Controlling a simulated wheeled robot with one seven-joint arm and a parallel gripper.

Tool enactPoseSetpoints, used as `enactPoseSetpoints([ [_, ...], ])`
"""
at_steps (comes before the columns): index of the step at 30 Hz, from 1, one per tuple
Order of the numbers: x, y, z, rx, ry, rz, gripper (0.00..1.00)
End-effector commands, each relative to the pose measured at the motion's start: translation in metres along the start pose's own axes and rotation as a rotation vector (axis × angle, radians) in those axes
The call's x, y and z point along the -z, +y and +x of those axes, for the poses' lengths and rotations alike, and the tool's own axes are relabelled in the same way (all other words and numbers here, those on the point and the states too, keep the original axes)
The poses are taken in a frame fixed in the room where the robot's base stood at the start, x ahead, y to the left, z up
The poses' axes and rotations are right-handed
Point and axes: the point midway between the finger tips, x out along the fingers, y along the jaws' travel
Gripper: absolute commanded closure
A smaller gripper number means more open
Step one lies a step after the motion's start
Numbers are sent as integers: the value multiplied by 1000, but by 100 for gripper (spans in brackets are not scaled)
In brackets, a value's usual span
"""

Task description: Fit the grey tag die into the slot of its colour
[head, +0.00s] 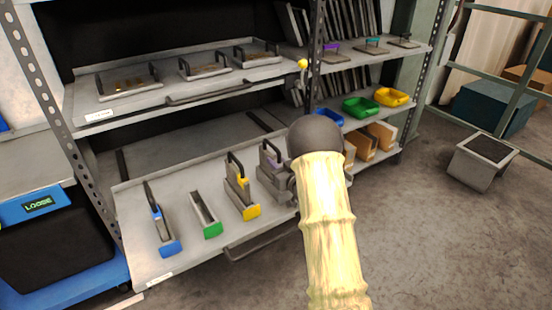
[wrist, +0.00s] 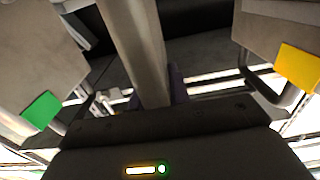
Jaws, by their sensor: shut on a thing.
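My gripper (head: 284,182) is low in front of the lower shelf, partly hidden behind my arm. It is shut on a grey die, which shows in the wrist view as a plain grey bar (wrist: 140,50) rising from the gripper's dark body. The die's tag cannot be made out; a small purple patch shows beside the bar. Slotted holders stand in a row on the lower shelf: blue (head: 170,249), green (head: 213,230) and yellow (head: 251,212). A grey slot cannot be made out.
An upper shelf (head: 80,97) carries several handled trays. Coloured bins, including green (head: 361,107) and yellow (head: 391,97), stand at right behind a rack post (head: 317,60). In the wrist view, green (wrist: 42,110) and yellow (wrist: 298,67) tags flank the held die closely.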

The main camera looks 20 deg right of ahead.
Motion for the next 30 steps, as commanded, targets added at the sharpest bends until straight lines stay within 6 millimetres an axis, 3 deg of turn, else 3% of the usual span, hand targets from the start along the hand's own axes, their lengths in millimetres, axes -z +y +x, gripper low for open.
enactPoseSetpoints([
  [11,1,0,1,1,10,-3,100],
  [12,-3,0,0,0,1,0,80],
  [15,-3,-1,0,2,1,0,60],
  [26,0,0,0,1,1,0,60],
  [30,0,0,-12,-1,-1,1,60],
])
